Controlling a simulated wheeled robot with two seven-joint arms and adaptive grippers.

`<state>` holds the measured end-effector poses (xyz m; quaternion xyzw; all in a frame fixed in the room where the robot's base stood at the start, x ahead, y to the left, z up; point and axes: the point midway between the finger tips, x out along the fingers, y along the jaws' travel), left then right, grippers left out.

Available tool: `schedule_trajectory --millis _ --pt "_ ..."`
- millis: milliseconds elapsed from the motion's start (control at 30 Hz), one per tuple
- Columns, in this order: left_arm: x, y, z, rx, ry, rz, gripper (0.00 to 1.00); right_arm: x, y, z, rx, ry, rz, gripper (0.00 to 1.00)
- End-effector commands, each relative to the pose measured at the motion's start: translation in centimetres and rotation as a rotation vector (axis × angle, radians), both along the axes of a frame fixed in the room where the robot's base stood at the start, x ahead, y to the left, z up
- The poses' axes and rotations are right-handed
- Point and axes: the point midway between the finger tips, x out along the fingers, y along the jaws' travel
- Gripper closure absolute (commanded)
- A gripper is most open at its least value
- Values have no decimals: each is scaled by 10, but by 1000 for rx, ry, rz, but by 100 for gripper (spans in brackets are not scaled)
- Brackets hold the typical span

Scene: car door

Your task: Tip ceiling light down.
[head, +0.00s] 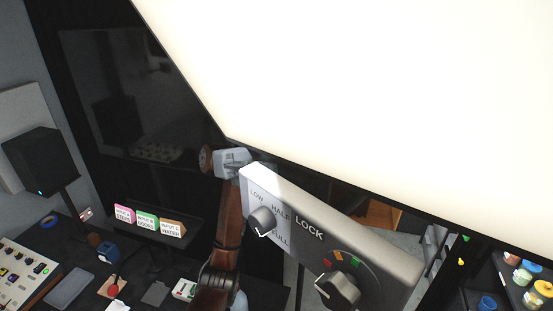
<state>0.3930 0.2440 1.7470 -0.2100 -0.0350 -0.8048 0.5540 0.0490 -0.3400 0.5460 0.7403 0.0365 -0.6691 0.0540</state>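The ceiling light is a large glowing white panel (370,90) that fills the upper right of the head view, its lower edge sloping down to the right. A grey control box (385,255) hangs below that edge. It has a small knob (263,221) marked LOW, HALF, FULL and a larger dark knob (340,290) by the word LOCK and coloured marks. My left gripper (232,162) is at the panel's lower left corner, beside the box's left end. Its fingertips are not clear, and I cannot tell whether it touches the panel. My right gripper is not in view.
A dark desk below holds pink, green and orange label cards (147,222), a mixer (22,275) and small items. A black speaker (42,160) stands at left before a dark glass panel (130,95). Small jars (526,272) stand on a shelf at lower right.

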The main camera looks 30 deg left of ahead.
Motion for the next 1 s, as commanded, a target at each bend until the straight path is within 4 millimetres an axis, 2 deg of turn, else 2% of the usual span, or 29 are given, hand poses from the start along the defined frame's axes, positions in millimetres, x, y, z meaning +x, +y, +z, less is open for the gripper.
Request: schedule_trajectory --millis 267,700,1000 --pt "0 -2 0 0 0 0 71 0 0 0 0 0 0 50" --pt "0 -1 0 -1 0 0 100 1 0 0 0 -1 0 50" --pt "0 -1 0 -1 0 0 100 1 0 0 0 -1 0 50"
